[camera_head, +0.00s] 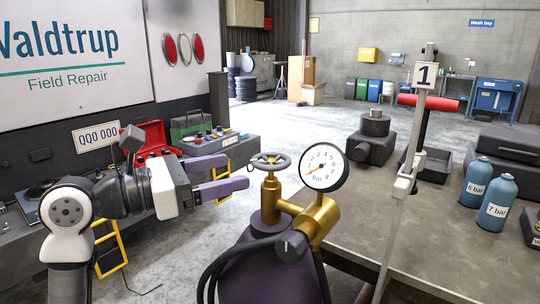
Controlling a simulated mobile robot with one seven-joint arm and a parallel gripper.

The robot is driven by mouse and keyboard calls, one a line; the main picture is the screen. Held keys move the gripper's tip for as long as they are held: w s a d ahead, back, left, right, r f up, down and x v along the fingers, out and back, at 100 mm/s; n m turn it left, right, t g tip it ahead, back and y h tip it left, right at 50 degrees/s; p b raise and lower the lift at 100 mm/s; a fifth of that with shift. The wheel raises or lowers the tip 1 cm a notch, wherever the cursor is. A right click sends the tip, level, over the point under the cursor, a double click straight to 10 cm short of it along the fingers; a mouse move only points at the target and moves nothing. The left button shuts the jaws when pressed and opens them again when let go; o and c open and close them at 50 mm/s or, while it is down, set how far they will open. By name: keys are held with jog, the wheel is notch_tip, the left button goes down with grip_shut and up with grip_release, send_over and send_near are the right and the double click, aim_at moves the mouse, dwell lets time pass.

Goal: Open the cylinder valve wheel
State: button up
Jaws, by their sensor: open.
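The cylinder valve wheel (270,161) is a small grey handwheel on top of a brass valve (270,195). The valve stands on a dark purple cylinder (262,270) in the lower middle. A round white gauge (325,167) marked in bar, with an orange needle, sits on the brass body right of the wheel. My gripper (236,174) comes in from the left, with two purple fingers spread apart and nothing between them. The fingertips are a little left of the wheel and appear apart from it. The depth gap is hard to judge.
A bench (400,235) on the right carries dark metal parts and two blue bottles (495,205). A pale upright post (405,180) with a "1" sign stands right of the gauge. Black hoses (215,270) hang by the cylinder. An open red toolbox (147,138) is behind my arm.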

aim_at(253, 166)
jog(key=p+x, duration=0.2)
jog(key=x, duration=0.6)
jog(key=shift+w+d, duration=0.1)
jog(key=shift+d, duration=0.2)
